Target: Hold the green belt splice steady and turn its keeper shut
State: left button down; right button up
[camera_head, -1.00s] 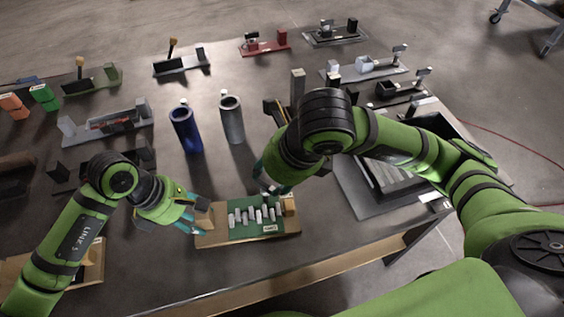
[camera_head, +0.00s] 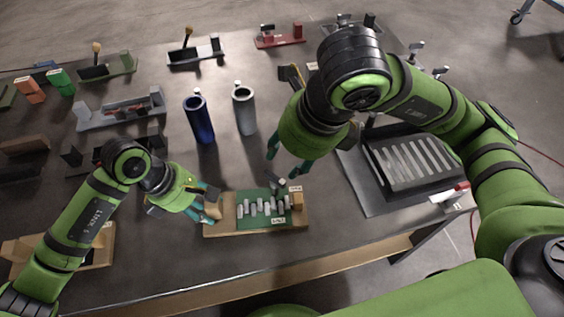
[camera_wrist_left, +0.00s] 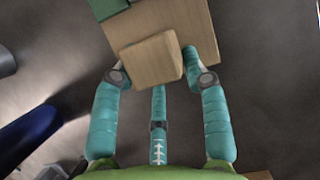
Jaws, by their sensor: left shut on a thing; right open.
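The green belt splice (camera_head: 262,222) lies on a wooden board (camera_head: 222,228) near the table's front edge, with a row of pale pegs across it. A wooden block stands at each end of the board. My left gripper (camera_head: 211,203) is shut on the left end block (camera_head: 214,211); in the left wrist view its fingers straddle this block (camera_wrist_left: 152,60). A small dark piece (camera_head: 281,184), perhaps the keeper, shows at the splice's back right edge; its turn is too small to tell. My right gripper (camera_head: 285,164) is open and empty, above and behind the splice's right end.
A blue tube (camera_head: 200,122) and a grey tube (camera_head: 245,112) stand behind the splice. A dark slotted tray (camera_head: 377,178) lies to the right. Several other fixtures line the back and left of the table. The front strip of table is clear.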

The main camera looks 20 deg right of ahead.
aim_at(272, 177)
jog(key=shift+w+a+r+g+h, duration=0.5)
jog(key=shift+w+a+g+h, duration=0.9)
jog(key=shift+w, duration=0.55)
jog(key=f, duration=1.1)
jog(key=shift+w+d+f, duration=0.1)
jog(key=shift+d+f, duration=0.15)
jog(key=shift+f, duration=0.15)
grip_shut()
